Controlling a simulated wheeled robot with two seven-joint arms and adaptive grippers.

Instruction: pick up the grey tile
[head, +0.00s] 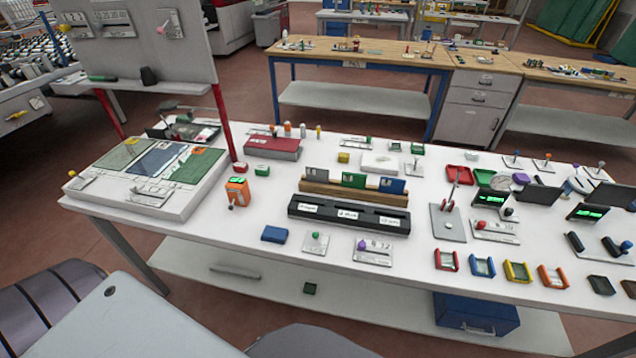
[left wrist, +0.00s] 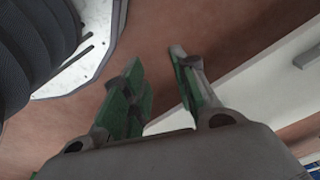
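The grey tile (head: 316,174) stands upright at the left end of a wooden rack (head: 340,193) near the middle of the white table. A green tile (head: 353,180) and a blue tile (head: 391,186) stand to its right in the same rack. My left gripper (left wrist: 157,62) shows only in the left wrist view. Its green-padded fingers are apart with nothing between them, over the brown floor, and no tile is in that view. Neither gripper shows in the head view, and my right gripper is not seen.
A black labelled holder (head: 348,214) lies in front of the rack. A dark red box (head: 272,148) and an orange device (head: 237,191) are to the left. A blue block (head: 274,234) and small plates with knobs lie along the front. Several coloured trays crowd the right side.

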